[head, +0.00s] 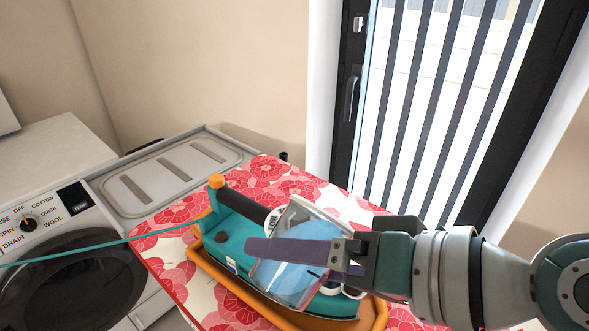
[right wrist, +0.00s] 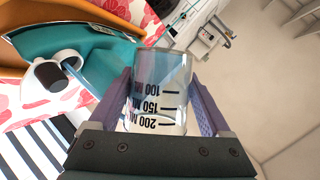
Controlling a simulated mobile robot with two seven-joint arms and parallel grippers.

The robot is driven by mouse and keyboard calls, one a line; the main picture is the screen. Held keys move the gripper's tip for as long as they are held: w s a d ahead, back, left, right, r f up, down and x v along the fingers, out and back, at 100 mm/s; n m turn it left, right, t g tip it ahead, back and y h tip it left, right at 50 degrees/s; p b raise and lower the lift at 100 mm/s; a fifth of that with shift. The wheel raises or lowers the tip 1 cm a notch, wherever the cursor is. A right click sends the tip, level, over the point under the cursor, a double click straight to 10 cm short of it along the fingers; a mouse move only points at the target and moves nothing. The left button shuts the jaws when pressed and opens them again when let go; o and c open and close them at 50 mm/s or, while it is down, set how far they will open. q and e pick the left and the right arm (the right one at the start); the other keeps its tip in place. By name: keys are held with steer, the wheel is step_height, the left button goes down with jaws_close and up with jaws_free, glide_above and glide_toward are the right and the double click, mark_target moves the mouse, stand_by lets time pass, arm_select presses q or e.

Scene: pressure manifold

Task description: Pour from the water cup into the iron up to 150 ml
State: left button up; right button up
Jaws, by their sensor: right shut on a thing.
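The water cup (head: 300,232) is clear, with pale blue water inside. It is tilted over the teal iron (head: 233,237). My right gripper (head: 268,256) is shut on the cup, with purple fingers on its sides. In the right wrist view the cup (right wrist: 160,85) sits between both fingers (right wrist: 160,100) and shows 100, 150 and 200 ML marks. The exact water level cannot be told. The iron (right wrist: 85,50) lies in an orange tray (head: 262,308), partly hidden by the cup and gripper. My left gripper is out of view.
The tray stands on a red and white floral ironing board (head: 180,282). A teal cord (head: 90,249) runs left from the iron. A washing machine (head: 75,255) stands left, a grey metal rest (head: 165,175) behind, and a barred glass door (head: 430,110) at the back right.

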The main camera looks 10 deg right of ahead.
steer(key=shift+d+r+m+g+y+b, duration=0.1)
steer(key=shift+r+m+g+y+b, duration=0.2)
steer(key=shift+r+m+y+b, duration=0.35)
stand_by(2.9)
